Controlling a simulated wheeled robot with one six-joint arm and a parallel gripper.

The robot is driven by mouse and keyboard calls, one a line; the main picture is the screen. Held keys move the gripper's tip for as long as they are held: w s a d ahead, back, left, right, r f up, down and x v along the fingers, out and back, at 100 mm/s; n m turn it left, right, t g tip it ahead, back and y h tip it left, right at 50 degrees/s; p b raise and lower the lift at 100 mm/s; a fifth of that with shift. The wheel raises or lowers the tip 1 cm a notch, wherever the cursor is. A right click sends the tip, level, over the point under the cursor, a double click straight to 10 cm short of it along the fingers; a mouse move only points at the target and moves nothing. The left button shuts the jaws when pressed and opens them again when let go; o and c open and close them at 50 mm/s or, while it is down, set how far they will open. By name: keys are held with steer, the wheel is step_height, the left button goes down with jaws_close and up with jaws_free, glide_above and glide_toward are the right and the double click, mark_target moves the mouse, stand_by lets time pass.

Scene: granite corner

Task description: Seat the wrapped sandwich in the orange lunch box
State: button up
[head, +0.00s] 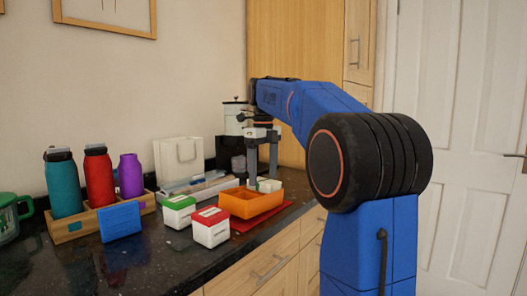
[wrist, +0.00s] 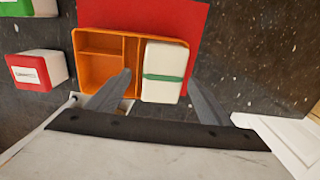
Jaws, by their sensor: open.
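The orange lunch box (head: 247,206) stands on the dark counter; in the wrist view (wrist: 100,37) its dividers and empty left compartments show. The wrapped sandwich (wrist: 164,78), white with a green band, is at the box's right-hand compartment and also shows in the head view (head: 268,186), its top above the rim. Whether it rests on the compartment floor is hidden. My gripper (wrist: 160,80) points down over it, open, with one finger on each side and gaps visible; it also shows in the head view (head: 262,176).
A red mat (head: 263,219) lies under the box. A red-and-white carton (head: 211,228) and a green-and-white carton (head: 179,212) stand close left. A wooden bottle rack (head: 88,224), a white bag (head: 178,160) and a canister (head: 233,122) are around. The counter's front edge is near.

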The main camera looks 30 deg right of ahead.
mark_target(264, 181)
step_height(264, 181, up, 8)
steer(key=shift+r, duration=0.25)
stand_by(0.5)
